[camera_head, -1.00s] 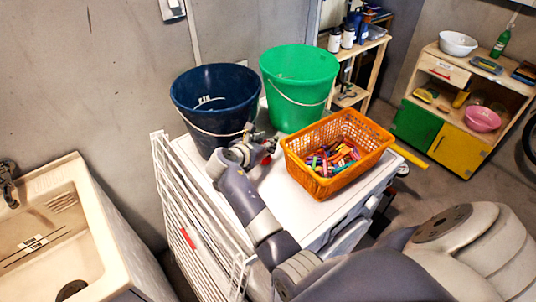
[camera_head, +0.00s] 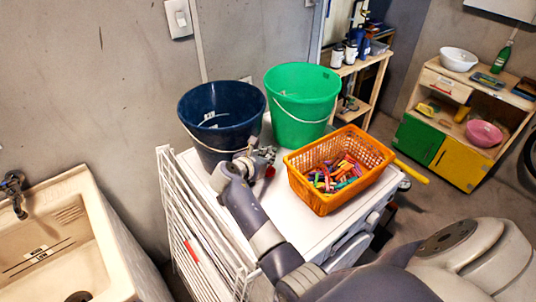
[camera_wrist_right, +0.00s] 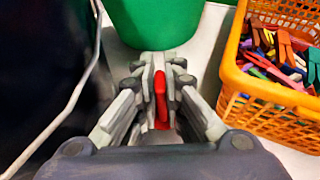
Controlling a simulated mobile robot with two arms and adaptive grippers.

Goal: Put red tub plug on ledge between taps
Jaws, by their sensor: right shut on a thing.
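My right gripper (camera_head: 264,158) is above the white machine top, between the dark blue bucket and the orange basket. In the right wrist view its fingers (camera_wrist_right: 160,88) are shut on the red tub plug (camera_wrist_right: 162,97), which they partly hide. A bit of red plug (camera_head: 270,171) shows at the fingertips in the head view. The cream sink (camera_head: 106,232) stands at the lower left, with a dark metal tap (camera_head: 14,190) at its back left. Only one tap is in view, so the whole ledge between taps cannot be seen. My left gripper is not in view.
The blue bucket (camera_head: 222,112), green bucket (camera_head: 302,103) and orange basket (camera_head: 318,199) of coloured pegs stand on the white machine (camera_head: 310,232). A white drying rack (camera_head: 190,222) stands between machine and sink. A wooden cabinet (camera_head: 450,112) is at the far right.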

